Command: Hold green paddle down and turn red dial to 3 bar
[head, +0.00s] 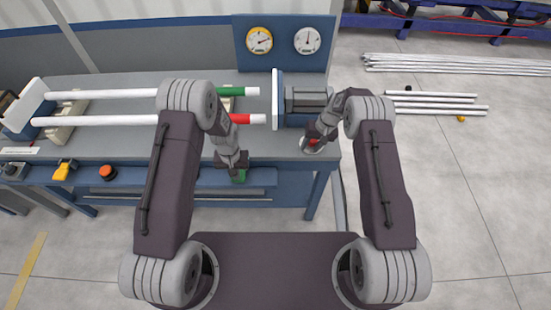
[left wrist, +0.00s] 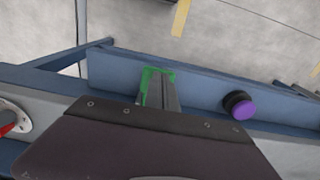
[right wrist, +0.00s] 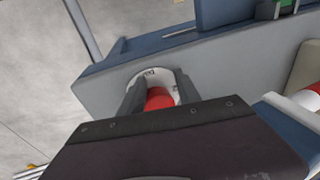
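The green paddle (head: 239,177) is at the bench's front edge. My left gripper (head: 237,167) is over it, fingers together, and covers part of it; green shows around the fingers in the left wrist view (left wrist: 148,80). The red dial (head: 312,142) is at the bench's right end, on a pale round plate. My right gripper (head: 317,134) has one finger on each side of it, close against it in the right wrist view (right wrist: 158,98). A yellow-rimmed gauge (head: 259,40) and a white gauge (head: 307,40) stand at the back; their numbers are too small to read.
Two white pipes, one green-ended (head: 235,91) and one red-ended (head: 240,119), lie on the bench left of a blue-grey clamp unit (head: 305,100). Metal pipes (head: 435,104) lie on the floor.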

